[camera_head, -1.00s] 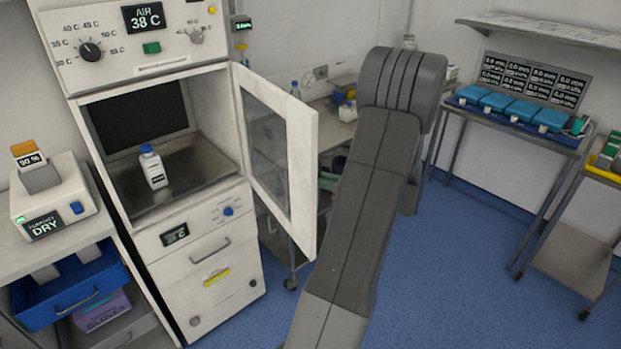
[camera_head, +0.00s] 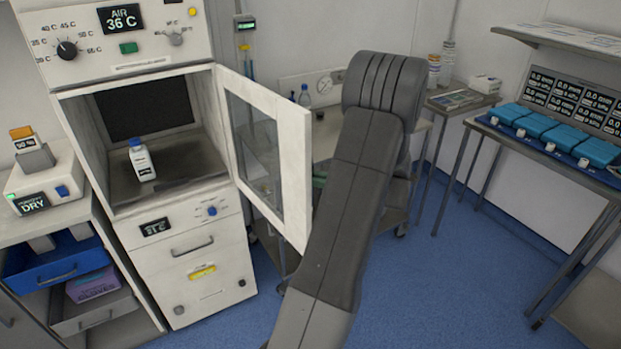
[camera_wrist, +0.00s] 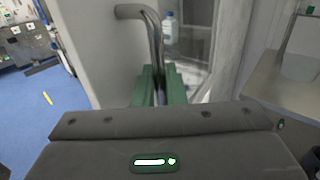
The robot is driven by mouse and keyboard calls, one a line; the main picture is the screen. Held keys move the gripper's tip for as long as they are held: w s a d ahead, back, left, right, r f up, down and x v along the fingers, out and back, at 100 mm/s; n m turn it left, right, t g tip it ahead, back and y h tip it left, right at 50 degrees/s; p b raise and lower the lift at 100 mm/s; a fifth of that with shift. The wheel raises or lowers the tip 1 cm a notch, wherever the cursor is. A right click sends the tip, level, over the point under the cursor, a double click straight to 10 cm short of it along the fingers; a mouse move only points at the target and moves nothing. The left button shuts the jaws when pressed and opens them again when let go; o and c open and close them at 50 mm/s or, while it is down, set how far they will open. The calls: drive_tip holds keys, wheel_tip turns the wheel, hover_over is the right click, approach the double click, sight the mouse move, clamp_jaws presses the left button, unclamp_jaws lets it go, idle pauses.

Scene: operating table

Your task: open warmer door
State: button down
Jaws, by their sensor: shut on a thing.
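The warmer (camera_head: 187,228) stands at the left in the head view. Its windowed door (camera_head: 294,180) is swung well open to the right, and the chamber (camera_head: 180,180) shows its inside. A white bottle with a blue cap (camera_head: 142,160) stands in the chamber. In the wrist view, the green fingers of my gripper (camera_wrist: 160,86) are shut on the curved metal door handle (camera_wrist: 153,28). In the head view, my gripper and the handle are hidden by my grey arm and the door.
A humidity unit (camera_head: 45,187) and blue bin (camera_head: 55,265) are left of the warmer. A cart (camera_head: 470,104) and a table with blue packs (camera_head: 545,138) stand at the right. Blue floor (camera_head: 440,280) is clear between my arm and that table.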

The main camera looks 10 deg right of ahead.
drive_tip(key=shift+w, duration=0.1)
drive_tip(key=c, duration=1.9)
unclamp_jaws()
drive_tip(key=shift+o, duration=0.3)
drive_tip(key=shift+a, duration=0.15)
drive_tip(key=b+v, duration=0.2)
drive_tip(key=v, duration=1.1)
drive_tip(key=shift+d, duration=0.4)
drive_tip(key=shift+a, duration=0.1)
